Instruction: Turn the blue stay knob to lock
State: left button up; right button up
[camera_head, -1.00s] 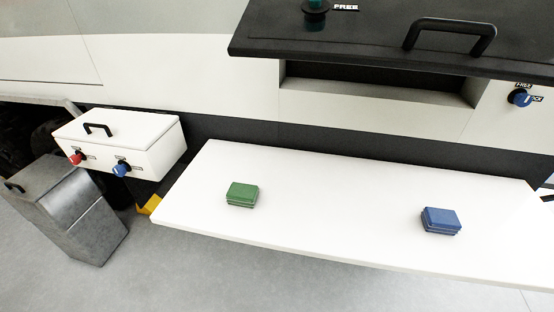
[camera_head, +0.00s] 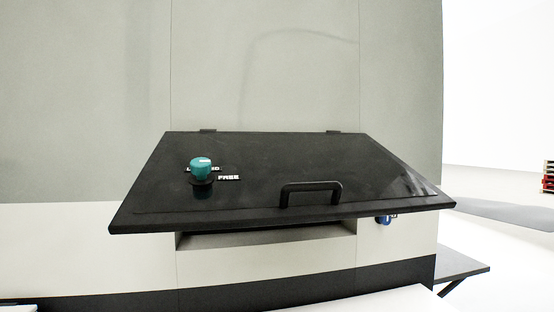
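A blue knob (camera_head: 384,220) sits on the caravan wall just below the right end of the raised black hatch lid. The lid's edge partly covers it, and its labels are too small to read here. A teal knob (camera_head: 201,168) stands on top of the lid at its left, beside a label reading FREE and another label it partly hides. Neither of my grippers shows in this view.
The black hatch lid (camera_head: 260,170) juts out from the wall over a recessed opening (camera_head: 265,237), with a black handle (camera_head: 311,190) near its front edge. A white table top (camera_head: 375,302) shows at the bottom. A dark shelf (camera_head: 462,266) stands at right.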

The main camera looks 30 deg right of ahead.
aim_at(386, 220)
jog(key=z, duration=1.65)
jog(key=i+l, duration=0.25)
jog(key=l, duration=0.15)
jog(key=i+l+u, duration=0.1)
jog(key=i+l, duration=0.45)
jog(key=l, duration=0.2)
jog(key=u, duration=0.05)
